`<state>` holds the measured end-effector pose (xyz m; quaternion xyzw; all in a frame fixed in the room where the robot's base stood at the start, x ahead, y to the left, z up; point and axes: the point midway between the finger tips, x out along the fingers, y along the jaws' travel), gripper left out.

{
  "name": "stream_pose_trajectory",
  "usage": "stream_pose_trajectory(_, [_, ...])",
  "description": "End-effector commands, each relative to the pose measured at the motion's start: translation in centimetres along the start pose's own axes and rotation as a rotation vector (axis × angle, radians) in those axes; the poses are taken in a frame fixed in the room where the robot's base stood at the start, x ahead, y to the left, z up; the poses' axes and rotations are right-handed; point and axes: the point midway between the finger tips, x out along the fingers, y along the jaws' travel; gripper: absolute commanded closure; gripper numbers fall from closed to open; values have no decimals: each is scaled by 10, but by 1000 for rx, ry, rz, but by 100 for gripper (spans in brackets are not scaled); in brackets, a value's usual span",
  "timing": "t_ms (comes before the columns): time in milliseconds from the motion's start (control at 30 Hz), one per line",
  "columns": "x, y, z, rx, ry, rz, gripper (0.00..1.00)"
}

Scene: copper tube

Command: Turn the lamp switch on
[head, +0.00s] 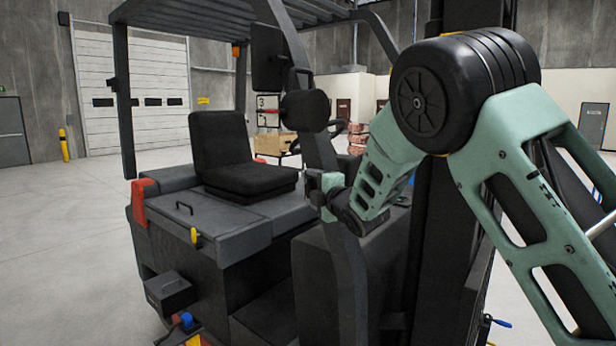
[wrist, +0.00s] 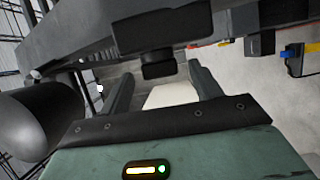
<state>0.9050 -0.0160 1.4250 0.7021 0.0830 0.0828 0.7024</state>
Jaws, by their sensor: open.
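A dark round lamp (head: 305,110) is mounted on the front roof post of a grey forklift in the head view. A dark rounded body at the left of the wrist view (wrist: 38,118) may be the same lamp. My gripper (wrist: 160,72) is open, with its two dark fingers apart and nothing held between them. A small black block (wrist: 158,65) juts from a dark bar just beyond the fingertips, roughly centred between them. It may be the lamp switch, but its markings and position are too dark to read. In the head view my gripper (head: 325,190) is beside the post, and its fingertips are hard to make out.
The forklift post (head: 347,265) stands close to my gripper. A black seat (head: 240,160) and a mirror (head: 268,58) are farther left. A cardboard box (head: 274,143) is behind the forklift. The floor (head: 65,250) at the left is clear.

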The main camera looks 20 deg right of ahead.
Motion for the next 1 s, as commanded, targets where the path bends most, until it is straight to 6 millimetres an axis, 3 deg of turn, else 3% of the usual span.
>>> stream_pose_trajectory(233, [26, 1, -1, -1, 1, 0, 36])
stream_pose_trajectory(600, [30, 0, 0, 1, 1, 0, 36])
stream_pose_trajectory(767, [30, 0, -1, 0, 1, 0, 81])
stream_pose_trajectory(1000, [30, -2, -1, 2, 1, 5, 81])
